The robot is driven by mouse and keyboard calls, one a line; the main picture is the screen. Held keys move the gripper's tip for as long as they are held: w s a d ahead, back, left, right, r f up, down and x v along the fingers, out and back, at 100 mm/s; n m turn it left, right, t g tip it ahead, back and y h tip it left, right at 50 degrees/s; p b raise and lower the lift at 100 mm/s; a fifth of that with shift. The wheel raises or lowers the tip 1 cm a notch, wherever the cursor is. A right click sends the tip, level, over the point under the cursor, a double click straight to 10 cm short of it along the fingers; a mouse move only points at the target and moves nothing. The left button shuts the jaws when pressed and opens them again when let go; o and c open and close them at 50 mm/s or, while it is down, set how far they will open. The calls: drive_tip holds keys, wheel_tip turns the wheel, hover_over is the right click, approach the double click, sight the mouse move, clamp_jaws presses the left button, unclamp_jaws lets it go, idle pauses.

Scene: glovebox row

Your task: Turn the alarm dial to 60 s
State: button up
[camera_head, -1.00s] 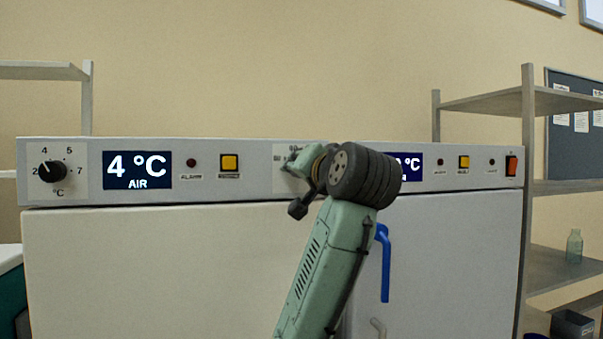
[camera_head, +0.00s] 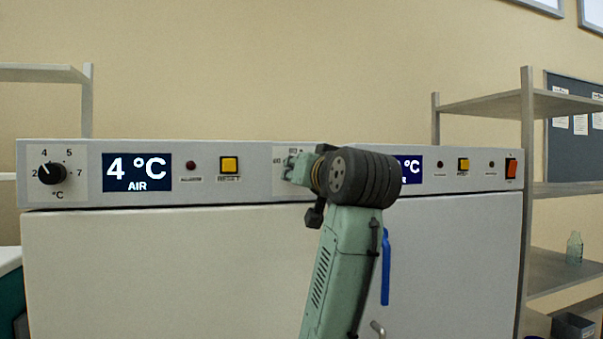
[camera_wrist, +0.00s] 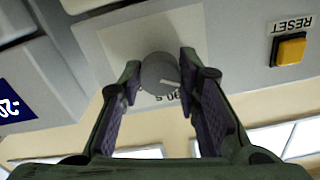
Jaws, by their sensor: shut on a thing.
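The alarm dial (camera_wrist: 160,74) is a round grey knob on a white plate in the wrist view, where the scene appears upside down. Its pale pointer mark is towards the picture's lower right, near the printed "90 s" label (camera_wrist: 176,96). My gripper (camera_wrist: 160,66) is shut on the dial, one dark finger on each side. In the head view my gripper (camera_head: 300,168) is at the dial's plate (camera_head: 281,153) on the control panel, and my wrist hides the knob and most of its labels.
The panel (camera_head: 250,185) also carries a temperature dial (camera_head: 52,173), a "4 °C AIR" display (camera_head: 137,172), a yellow reset button (camera_head: 229,166), also in the wrist view (camera_wrist: 291,50), and a red switch (camera_head: 511,168). A blue handle (camera_head: 386,270) is beside my arm. Shelves (camera_head: 560,105) stand right.

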drive_tip(key=shift+f, duration=0.1)
drive_tip(key=o, duration=1.1)
drive_tip(key=shift+o, duration=0.2)
drive_tip(key=shift+s, duration=0.1)
drive_tip(key=v, duration=1.2)
